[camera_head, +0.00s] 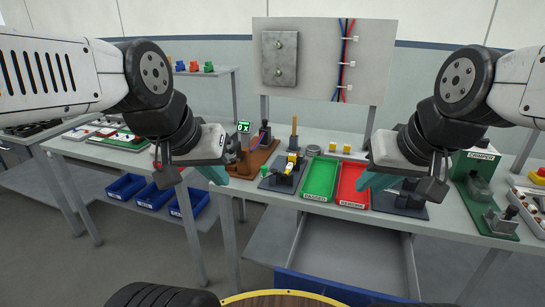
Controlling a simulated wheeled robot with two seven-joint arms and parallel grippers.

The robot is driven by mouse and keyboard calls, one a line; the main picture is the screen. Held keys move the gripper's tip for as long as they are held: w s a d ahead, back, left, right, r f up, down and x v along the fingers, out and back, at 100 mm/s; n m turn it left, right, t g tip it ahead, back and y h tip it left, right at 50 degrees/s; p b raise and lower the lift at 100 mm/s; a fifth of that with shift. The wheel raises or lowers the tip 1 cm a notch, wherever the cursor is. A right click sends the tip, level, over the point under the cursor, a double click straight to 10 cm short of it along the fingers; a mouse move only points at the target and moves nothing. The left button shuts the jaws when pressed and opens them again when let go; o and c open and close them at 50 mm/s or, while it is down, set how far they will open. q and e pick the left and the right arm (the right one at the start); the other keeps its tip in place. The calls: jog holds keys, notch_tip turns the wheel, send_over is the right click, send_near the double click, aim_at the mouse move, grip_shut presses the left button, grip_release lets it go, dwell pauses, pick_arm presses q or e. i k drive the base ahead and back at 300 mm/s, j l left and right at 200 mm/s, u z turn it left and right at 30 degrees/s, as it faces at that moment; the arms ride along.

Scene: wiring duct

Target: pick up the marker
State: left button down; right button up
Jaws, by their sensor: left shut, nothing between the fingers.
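I cannot pick out the marker with certainty at this size. A black fixture (284,181) with yellow and white parts stands on the table, left of the green tray. My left gripper (216,176) is shut and empty, left of the brown block (252,160) and in front of the table edge. My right gripper (368,182) hangs over the right side of the red tray, and its jaw opening cannot be made out. It hides part of the dark base (410,205) behind it.
A green tray (320,178) and a red tray (347,187) sit side by side. A panel with cables (318,60) stands behind. A green press-like machine (480,185) is at the right. An open drawer (345,262) juts out below.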

aim_at(291, 157)
jog(key=j+z, duration=0.1)
jog(key=j, duration=0.2)
jog(key=k+j+z, duration=0.1)
jog(key=j, duration=0.2)
jog(key=j+z, duration=0.35)
jog(key=j, duration=0.2)
jog(key=j+z, duration=0.35)
jog(key=j, duration=0.25)
jog(key=i+j+z, duration=0.65)
jog(key=j, duration=0.25)
jog(key=i+j, duration=0.1)
